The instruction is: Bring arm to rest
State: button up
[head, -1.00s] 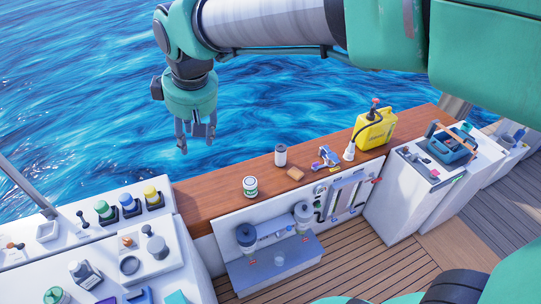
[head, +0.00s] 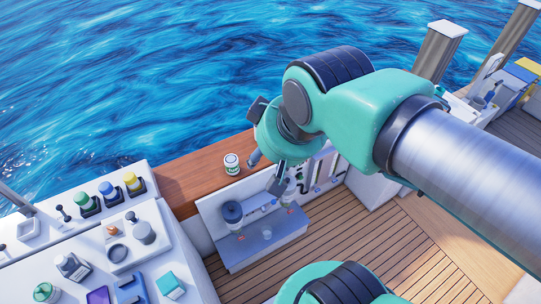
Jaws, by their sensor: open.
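My arm reaches in from the right in the head view, teal with a silver tube section. My gripper (head: 265,177) points down and left over the wooden ledge and the white engine hatch area. Its fingers are spread apart and I see nothing between them. The arm hides the right part of the ledge and what stands there.
A grey shelf (head: 262,245) with two dark-topped cylinders lies below the gripper. A white counter (head: 70,236) at the left holds bottles and several small items. Posts and boxes stand at the upper right. Open water lies behind.

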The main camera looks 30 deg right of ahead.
jog(key=shift+s+d+f, duration=0.15)
jog(key=shift+s+f, duration=0.05)
jog(key=shift+s, duration=0.05)
notch_tip(320, 180, down, 17)
jog(key=b, duration=1.7)
